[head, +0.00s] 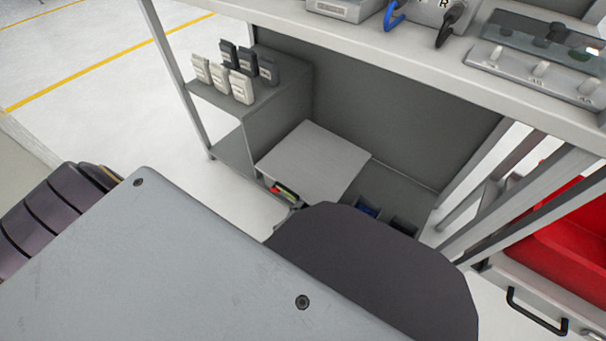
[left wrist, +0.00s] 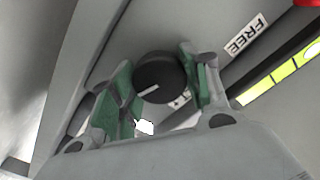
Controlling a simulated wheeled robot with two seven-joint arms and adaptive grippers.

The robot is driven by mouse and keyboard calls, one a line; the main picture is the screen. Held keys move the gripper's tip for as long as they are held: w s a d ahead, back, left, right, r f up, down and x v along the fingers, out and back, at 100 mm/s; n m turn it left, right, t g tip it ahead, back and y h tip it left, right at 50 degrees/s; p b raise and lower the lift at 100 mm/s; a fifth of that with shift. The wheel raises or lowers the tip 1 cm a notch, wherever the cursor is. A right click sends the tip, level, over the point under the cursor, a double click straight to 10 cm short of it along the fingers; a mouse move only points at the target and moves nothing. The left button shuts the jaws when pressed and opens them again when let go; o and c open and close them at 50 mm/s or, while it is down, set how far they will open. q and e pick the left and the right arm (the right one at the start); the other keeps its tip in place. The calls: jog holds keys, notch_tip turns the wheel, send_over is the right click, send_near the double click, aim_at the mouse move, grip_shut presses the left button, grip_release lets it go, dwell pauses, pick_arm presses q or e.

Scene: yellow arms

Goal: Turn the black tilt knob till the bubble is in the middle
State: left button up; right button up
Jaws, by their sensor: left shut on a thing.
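The black tilt knob (left wrist: 160,76) shows in the left wrist view, round with a white pointer line that points to the lower left. My left gripper (left wrist: 158,66) has its two green-padded fingers on either side of the knob and is shut on it. My right gripper is not in view.
A white label reading FREE (left wrist: 246,34) is beside the knob. In the head view, a grey panel (head: 315,160) lies low in the bench. Several small cases (head: 240,85) stand on a side shelf. A red bin (head: 570,240) is at the right.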

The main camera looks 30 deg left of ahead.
pick_arm(q)
jog(key=n, duration=1)
jog(key=shift+n, duration=1.4)
jog(key=o, duration=1)
jog(key=shift+s, duration=0.2)
jog(key=s, duration=0.7)
jog(key=shift+a, duration=0.35)
